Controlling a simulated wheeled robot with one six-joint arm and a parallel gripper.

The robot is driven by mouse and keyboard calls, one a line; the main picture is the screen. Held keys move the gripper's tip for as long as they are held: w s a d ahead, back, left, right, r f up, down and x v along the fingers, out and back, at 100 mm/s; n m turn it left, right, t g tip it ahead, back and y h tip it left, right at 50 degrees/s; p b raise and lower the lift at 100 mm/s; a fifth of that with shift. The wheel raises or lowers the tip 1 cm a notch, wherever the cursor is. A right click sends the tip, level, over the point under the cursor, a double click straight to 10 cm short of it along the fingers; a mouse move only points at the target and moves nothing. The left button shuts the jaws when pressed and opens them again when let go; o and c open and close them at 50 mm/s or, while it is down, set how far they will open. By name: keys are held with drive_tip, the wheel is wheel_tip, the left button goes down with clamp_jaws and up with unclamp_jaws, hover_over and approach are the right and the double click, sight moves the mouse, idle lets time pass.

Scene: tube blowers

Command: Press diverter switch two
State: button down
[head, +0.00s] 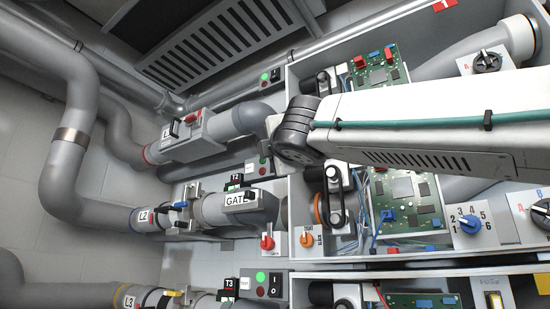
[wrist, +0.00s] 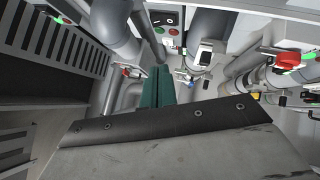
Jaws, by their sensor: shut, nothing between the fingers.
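No label reading "diverter" is legible, so I cannot tell for certain which control is switch two. A red knob (head: 267,242) and a small orange-knob switch (head: 306,239) sit lower, near the GATE pipe (head: 238,205). In the wrist view my gripper (wrist: 160,70) shows as two dark green fingers pressed together, pointing among the pipes and empty. My gripper is not seen in the head view.
Grey pipes labelled L2 (head: 145,218) and L3 (head: 128,297) run along the left. Open cabinets hold green circuit boards (head: 408,203). My white arm crosses the upper right and hides part of the cabinets. A slatted grille (head: 215,45) stands at the back.

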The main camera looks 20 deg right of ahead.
drive_tip(key=d+x, duration=0.2)
drive_tip(key=x, duration=1)
drive_tip(key=shift+d+r, duration=0.45)
drive_tip(key=shift+r, duration=0.05)
drive_tip(key=shift+w, duration=0.1)
